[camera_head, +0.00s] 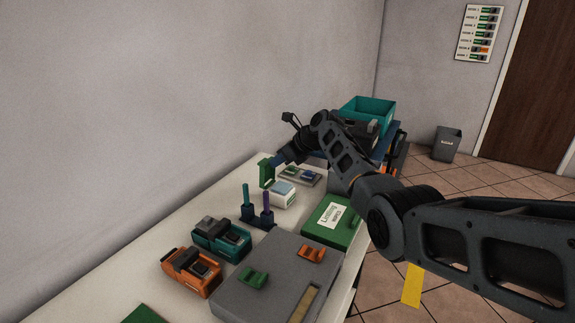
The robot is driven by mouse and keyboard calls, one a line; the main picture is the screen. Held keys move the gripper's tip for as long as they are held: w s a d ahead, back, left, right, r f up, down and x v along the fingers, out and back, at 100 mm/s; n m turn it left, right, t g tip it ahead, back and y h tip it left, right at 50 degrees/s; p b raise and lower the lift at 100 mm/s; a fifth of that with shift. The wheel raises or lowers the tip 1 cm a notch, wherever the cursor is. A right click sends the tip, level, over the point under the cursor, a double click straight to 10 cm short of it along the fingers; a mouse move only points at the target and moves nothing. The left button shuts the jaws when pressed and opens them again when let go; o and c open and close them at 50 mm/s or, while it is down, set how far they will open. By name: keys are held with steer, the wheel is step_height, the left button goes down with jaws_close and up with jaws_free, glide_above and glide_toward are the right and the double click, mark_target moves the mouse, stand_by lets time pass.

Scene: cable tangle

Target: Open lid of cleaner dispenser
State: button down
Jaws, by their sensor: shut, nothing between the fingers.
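A small white box with a pale blue top (284,194) sits on the white table, left of centre in the head view; it may be the cleaner dispenser, but I cannot read any label. A green upright piece (266,173) stands just behind its left side; I cannot tell whether it is part of the box. My gripper (278,160) is shut and empty, pointing down and left just above and behind the white box, close to the green piece. I cannot tell whether it touches the green piece.
Beside it stand a holder with teal and purple sticks (257,215), a teal device (221,239), an orange device (192,271), a large grey case (270,290) and a green labelled box (332,219). A flat tray (299,176) and a teal bin (367,113) lie farther back.

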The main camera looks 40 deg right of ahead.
mark_target(264, 161)
steer(key=g, duration=0.1)
steer(key=w+b, duration=0.1)
steer(key=w+a+g+h, duration=0.1)
steer(key=shift+w+r+g, duration=0.25)
steer(key=shift+g, duration=0.05)
steer(key=shift+w+a+r+b, duration=0.1)
steer(key=shift+w+b, duration=0.35)
steer(key=shift+w+r, duration=0.1)
steer(key=shift+r+p, duration=0.75)
steer(key=shift+p, duration=0.05)
steer(key=shift+s+d+r+p, duration=0.2)
steer(key=shift+s+r+p, duration=0.1)
steer(key=shift+s+p, duration=0.25)
steer(key=p+v, duration=0.3)
steer(key=v, duration=0.9)
